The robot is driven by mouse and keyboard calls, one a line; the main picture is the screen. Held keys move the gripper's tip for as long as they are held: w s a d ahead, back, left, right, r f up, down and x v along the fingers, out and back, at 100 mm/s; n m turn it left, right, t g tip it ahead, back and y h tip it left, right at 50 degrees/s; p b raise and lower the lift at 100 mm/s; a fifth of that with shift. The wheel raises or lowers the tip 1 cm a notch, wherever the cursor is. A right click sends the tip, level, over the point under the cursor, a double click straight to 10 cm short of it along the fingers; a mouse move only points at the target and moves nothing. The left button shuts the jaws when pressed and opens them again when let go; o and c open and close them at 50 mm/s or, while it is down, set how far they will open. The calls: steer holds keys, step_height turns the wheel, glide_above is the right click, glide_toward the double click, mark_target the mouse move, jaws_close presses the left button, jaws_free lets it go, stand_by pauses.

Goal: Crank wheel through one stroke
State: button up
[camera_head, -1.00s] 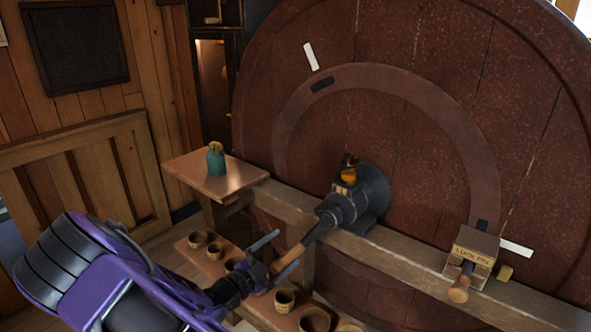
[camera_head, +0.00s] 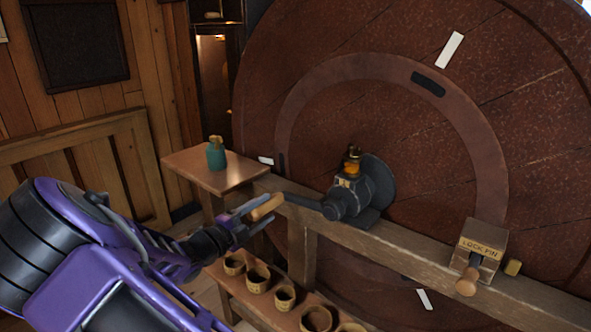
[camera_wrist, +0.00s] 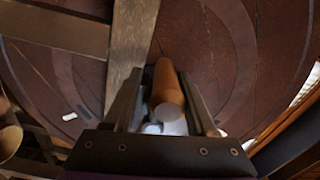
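The large dark red wooden wheel (camera_head: 400,120) fills the right of the head view, with white marks near its rim and a paler ring. Its crank has a dark hub (camera_head: 365,195), a dark arm (camera_head: 303,202) pointing left, and a light wooden handle (camera_head: 267,207). My gripper (camera_head: 256,214) has its fingers on either side of this handle, shut on it. In the wrist view the handle (camera_wrist: 168,92) lies lengthwise between the fingers. A wooden lock pin block (camera_head: 482,243) with a knob (camera_head: 467,282) sits on the beam at right.
A wooden beam (camera_head: 400,250) runs across the wheel's front below the hub. A small table (camera_head: 205,170) with a teal bottle (camera_head: 216,155) stands at the left. Several wooden cups (camera_head: 257,279) stand on a low bench (camera_head: 240,294) beneath the handle. An amber oiler (camera_head: 353,160) tops the hub.

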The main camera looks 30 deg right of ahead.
steer(key=shift+r+m+b, duration=1.3)
steer(key=shift+m+b, duration=0.1)
steer(key=shift+b, duration=1.5)
steer(key=shift+d+r+p, duration=0.1)
steer(key=shift+r+p, duration=0.55)
steer(key=shift+r, duration=0.15)
step_height(320, 180, up, 4)
steer(key=m+p, duration=0.3)
steer(key=p, duration=0.2)
steer(key=shift+s+d, duration=0.15)
steer(key=shift+s+d+r+m+p, duration=0.1)
steer(key=shift+r+m+p, duration=0.25)
steer(key=shift+r+p, duration=0.15)
steer(key=shift+s+d+r+m+p, duration=0.1)
steer(key=shift+r+m+p, duration=0.25)
steer(key=shift+p, duration=0.15)
steer(key=s+d+r+m+p, duration=0.1)
steer(key=s+d+r+m, duration=0.2)
steer(key=s+r+m, duration=0.4)
steer(key=shift+s+m, duration=0.95)
steer(key=shift+m, duration=0.35)
